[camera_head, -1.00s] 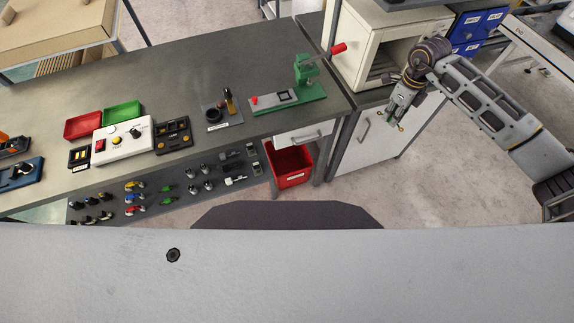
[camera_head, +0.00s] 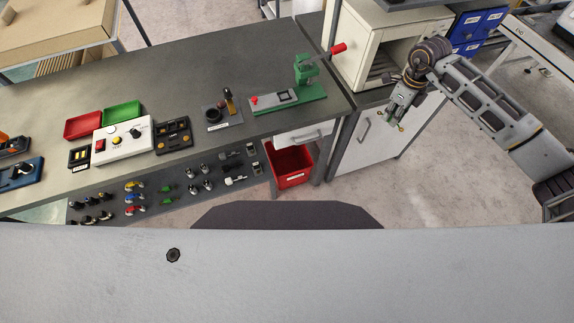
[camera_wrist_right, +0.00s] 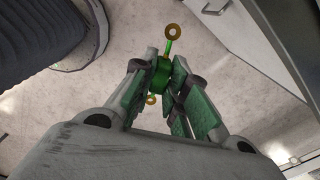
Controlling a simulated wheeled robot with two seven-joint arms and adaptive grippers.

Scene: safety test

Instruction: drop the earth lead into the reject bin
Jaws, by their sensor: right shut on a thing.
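My right gripper (camera_head: 399,110) hangs above the floor, in front of the white cabinet on the right of the head view. It is shut on the earth lead. In the right wrist view the earth lead (camera_wrist_right: 163,74) is a green bundle between the fingertips of the right gripper (camera_wrist_right: 160,85), with brass ring ends sticking out above and below. A red bin (camera_head: 291,178) with a white label stands below the bench's right end, to the left of the gripper and well apart from it. The label is too small to read. My left gripper is not in view.
The grey bench (camera_head: 215,75) holds a red tray (camera_head: 83,124), a green tray (camera_head: 121,112), a white test box (camera_head: 122,140) and a green press (camera_head: 307,72). A white cabinet (camera_head: 368,145) stands between the bin and my right arm. Floor in front is clear.

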